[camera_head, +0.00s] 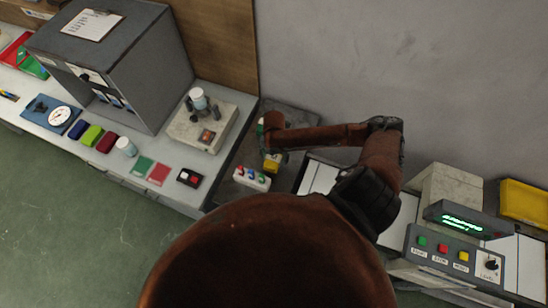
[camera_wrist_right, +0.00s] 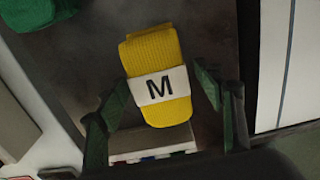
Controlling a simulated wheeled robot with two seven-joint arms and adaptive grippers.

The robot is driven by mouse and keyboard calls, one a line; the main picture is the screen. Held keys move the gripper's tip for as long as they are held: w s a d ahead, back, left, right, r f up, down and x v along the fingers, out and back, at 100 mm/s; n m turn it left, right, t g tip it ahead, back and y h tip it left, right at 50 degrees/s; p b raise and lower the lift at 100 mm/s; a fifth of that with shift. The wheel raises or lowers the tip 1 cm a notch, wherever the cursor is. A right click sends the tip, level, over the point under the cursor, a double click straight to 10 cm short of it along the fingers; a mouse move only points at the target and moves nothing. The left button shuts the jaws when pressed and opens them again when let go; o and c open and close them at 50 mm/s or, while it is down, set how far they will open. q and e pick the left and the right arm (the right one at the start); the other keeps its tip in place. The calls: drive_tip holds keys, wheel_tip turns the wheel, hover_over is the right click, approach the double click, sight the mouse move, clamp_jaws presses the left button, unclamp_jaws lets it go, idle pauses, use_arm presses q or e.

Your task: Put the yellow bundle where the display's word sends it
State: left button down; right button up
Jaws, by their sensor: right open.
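The yellow bundle (camera_head: 272,163) lies on a dark surface in the middle of the head view, below the end of my right arm. In the right wrist view, the yellow bundle (camera_wrist_right: 155,48) has a white band marked M. My right gripper (camera_wrist_right: 160,80) is open, with one green finger on each side of the bundle; I cannot tell whether they touch it. In the head view, my right gripper (camera_head: 270,148) is small and partly hidden. The display (camera_head: 463,224) has green glowing text, too small to read. My left gripper is not in view.
A green bundle (camera_wrist_right: 40,10) lies near the yellow one. A white block (camera_head: 252,178) with coloured marks sits just in front. A control panel (camera_head: 455,256) with coloured buttons stands right, near a yellow bin (camera_head: 525,201). A grey cabinet (camera_head: 110,60) stands left.

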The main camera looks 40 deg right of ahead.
sight(274, 157)
wheel_tip(274, 157, up, 12)
idle(0.4)
idle(0.4)
